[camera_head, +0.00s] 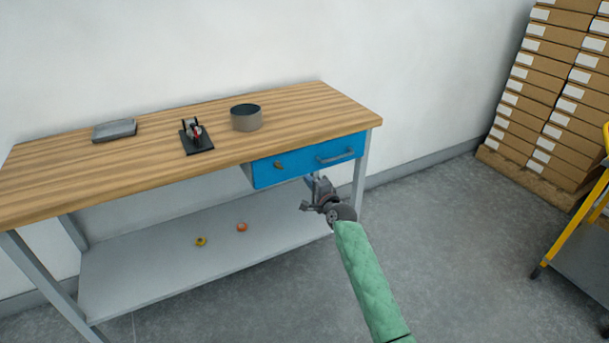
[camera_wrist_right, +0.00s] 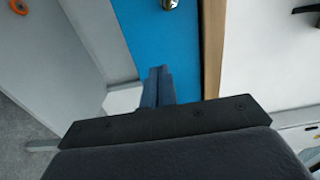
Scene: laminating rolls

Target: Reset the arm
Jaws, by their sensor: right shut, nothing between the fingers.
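My right arm, in a green sleeve, comes up from the bottom of the head view. The drawer looks closed under the tabletop. My left gripper is not in view.
A workbench (camera_head: 300,105) carries a grey flat case (camera_head: 114,130), a black tool stand (camera_head: 197,142) and a round container (camera_head: 246,117). Two small rolls, yellow (camera_head: 201,241) and orange (camera_head: 241,227), lie on the lower shelf (camera_head: 150,275). Stacked boxes (camera_head: 550,95) stand at right.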

